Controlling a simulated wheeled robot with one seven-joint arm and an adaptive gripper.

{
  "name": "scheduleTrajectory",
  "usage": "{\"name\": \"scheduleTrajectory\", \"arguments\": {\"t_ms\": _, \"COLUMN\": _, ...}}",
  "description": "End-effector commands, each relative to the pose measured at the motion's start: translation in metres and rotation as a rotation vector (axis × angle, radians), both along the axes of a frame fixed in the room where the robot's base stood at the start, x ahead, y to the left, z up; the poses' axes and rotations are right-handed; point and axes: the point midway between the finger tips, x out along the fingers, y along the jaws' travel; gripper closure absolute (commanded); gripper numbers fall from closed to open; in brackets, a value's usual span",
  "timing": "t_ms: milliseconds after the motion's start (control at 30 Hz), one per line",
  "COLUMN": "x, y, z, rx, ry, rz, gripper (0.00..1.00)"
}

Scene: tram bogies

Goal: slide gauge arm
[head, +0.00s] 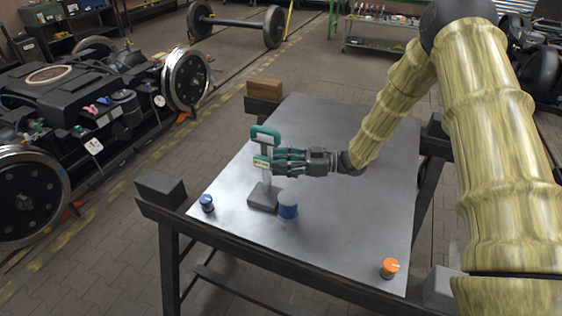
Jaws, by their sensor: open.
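The gauge stands upright on the metal table (345,215). It has a dark grey base (262,199), a pale upright post (267,178), a teal loop handle (264,132) at the top and a small teal piece with a pale label (262,162) partway up. My gripper (277,161) reaches in from the right, roughly level, with its fingers open and pointing left at the post. The fingertips are right beside the labelled piece. I cannot tell whether they touch it or the post.
A blue-topped cylinder (288,207) stands just right of the base. A blue knob (207,202) sits at the left corner and an orange knob (389,267) at the front right. A wooden block (265,88) is at the back left.

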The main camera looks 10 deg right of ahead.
Motion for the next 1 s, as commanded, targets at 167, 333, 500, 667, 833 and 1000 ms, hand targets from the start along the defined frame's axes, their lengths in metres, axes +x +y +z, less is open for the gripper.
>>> {"name": "scheduleTrajectory", "arguments": {"t_ms": 167, "x": -0.002, "y": -0.010, "z": -0.001, "rx": -0.001, "ry": 0.000, "rz": -0.002, "gripper": 0.56}}
{"name": "scheduleTrajectory", "arguments": {"t_ms": 333, "x": -0.007, "y": -0.036, "z": 0.000, "rx": -0.001, "ry": 0.000, "rz": -0.002, "gripper": 0.56}}
{"name": "scheduleTrajectory", "arguments": {"t_ms": 500, "x": -0.013, "y": -0.067, "z": 0.000, "rx": -0.001, "ry": 0.000, "rz": -0.002, "gripper": 0.56}}
{"name": "scheduleTrajectory", "arguments": {"t_ms": 667, "x": -0.019, "y": -0.093, "z": -0.001, "rx": 0.000, "ry": 0.001, "rz": -0.001, "gripper": 0.56}}
{"name": "scheduleTrajectory", "arguments": {"t_ms": 833, "x": -0.022, "y": -0.110, "z": 0.000, "rx": 0.000, "ry": 0.000, "rz": -0.001, "gripper": 0.56}}
{"name": "scheduleTrajectory", "arguments": {"t_ms": 1000, "x": -0.024, "y": -0.117, "z": 0.000, "rx": 0.000, "ry": 0.000, "rz": 0.000, "gripper": 0.56}}
